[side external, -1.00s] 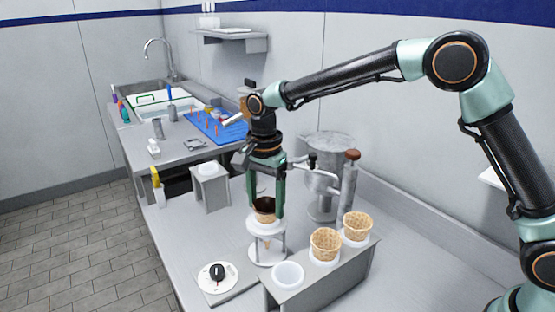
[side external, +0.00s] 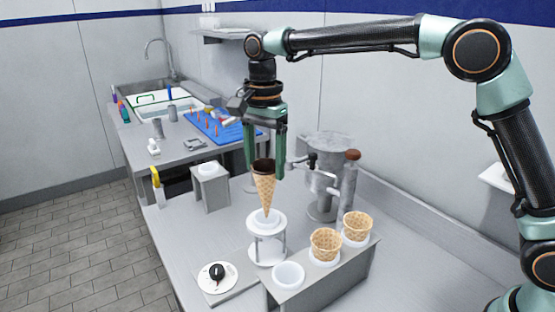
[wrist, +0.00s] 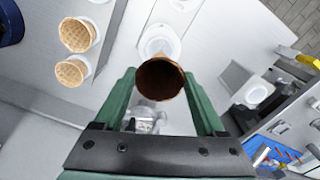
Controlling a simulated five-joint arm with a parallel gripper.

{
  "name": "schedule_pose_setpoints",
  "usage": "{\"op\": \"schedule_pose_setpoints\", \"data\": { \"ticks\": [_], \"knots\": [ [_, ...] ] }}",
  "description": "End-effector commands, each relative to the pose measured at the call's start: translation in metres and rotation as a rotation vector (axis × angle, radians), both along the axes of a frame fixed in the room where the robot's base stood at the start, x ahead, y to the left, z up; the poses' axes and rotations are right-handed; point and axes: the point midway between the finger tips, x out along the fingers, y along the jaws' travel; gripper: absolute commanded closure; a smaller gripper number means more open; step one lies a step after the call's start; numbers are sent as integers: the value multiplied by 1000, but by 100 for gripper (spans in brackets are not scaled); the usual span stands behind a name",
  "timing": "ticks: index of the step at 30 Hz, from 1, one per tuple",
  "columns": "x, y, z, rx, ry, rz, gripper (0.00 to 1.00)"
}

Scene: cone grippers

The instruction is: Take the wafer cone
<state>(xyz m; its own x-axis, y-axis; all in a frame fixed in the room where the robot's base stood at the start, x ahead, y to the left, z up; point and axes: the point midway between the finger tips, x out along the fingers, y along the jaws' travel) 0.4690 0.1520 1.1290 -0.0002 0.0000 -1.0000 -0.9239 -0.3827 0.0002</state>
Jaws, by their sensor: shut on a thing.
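The wafer cone (side external: 265,187) is a tan waffle cone with a dark brown inside rim, held upright with its tip down. My gripper (side external: 265,172) is shut on its upper part, one green finger on each side. The cone hangs above the white ring stand (side external: 267,246), its tip at or just over the stand's top ring; I cannot tell if they touch. In the wrist view the cone's dark open mouth (wrist: 160,79) sits between my fingertips, with the white stand (wrist: 160,40) behind it.
Two waffle cups (side external: 326,243) (side external: 356,225) sit in a grey holder, beside an empty white cup (side external: 288,275). A metal machine (side external: 325,175) stands right of my gripper. A black knob on a white disc (side external: 217,274) lies front left. A small grey stand (side external: 210,187) is further left.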

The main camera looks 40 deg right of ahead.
Motion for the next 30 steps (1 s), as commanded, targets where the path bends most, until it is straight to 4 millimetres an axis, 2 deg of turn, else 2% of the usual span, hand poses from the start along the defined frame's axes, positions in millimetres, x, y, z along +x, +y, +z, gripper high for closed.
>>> {"op": "schedule_pose_setpoints", "data": {
  "ticks": [1, 3, 6, 10, 18, 30],
  "knots": [
    [2, 1, 16, 2, -8, 0, 50],
    [2, 1, 36, 2, -8, 0, 50],
    [1, 0, 59, 2, -6, 0, 50],
    [1, 0, 81, 2, -4, 0, 50],
    [1, 0, 101, 0, -1, 0, 50],
    [0, 0, 105, 0, 0, 0, 50]
  ]
}}
